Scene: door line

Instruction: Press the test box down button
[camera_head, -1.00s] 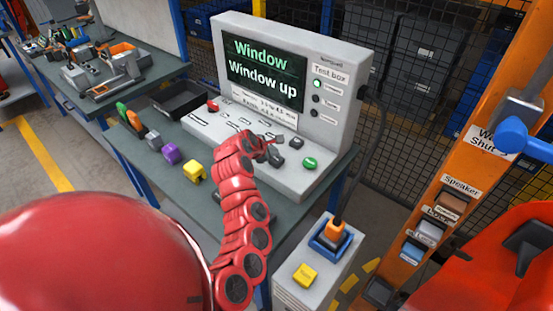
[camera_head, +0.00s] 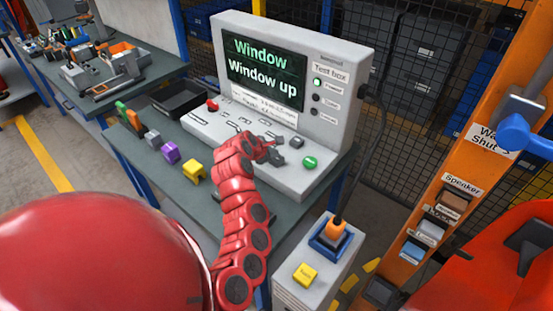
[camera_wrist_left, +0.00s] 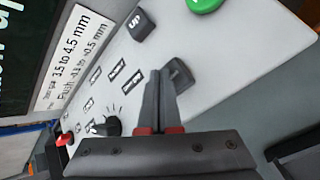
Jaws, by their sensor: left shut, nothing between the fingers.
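The test box (camera_head: 345,110) is a pale console on the bench, its screen reading "Window / Window up". In the left wrist view, a dark button marked UP (camera_wrist_left: 140,24) sits on the sloping panel. Another dark button (camera_wrist_left: 182,74), likely the down button, is beside my fingertips; its marking is not readable. My left gripper (camera_wrist_left: 164,74) is shut and empty, its tips right at that button; I cannot tell whether they touch it. In the head view the left gripper (camera_head: 272,154) is over the panel front and partly hides this area. My right gripper is not in view.
A green button (camera_head: 310,162) and a red button (camera_head: 212,104) are on the same panel. Coloured blocks, including a yellow one (camera_head: 194,172), line the bench's left side. A grey pedestal (camera_head: 312,285) with a yellow button stands in front; an orange post (camera_head: 455,165) rises at right.

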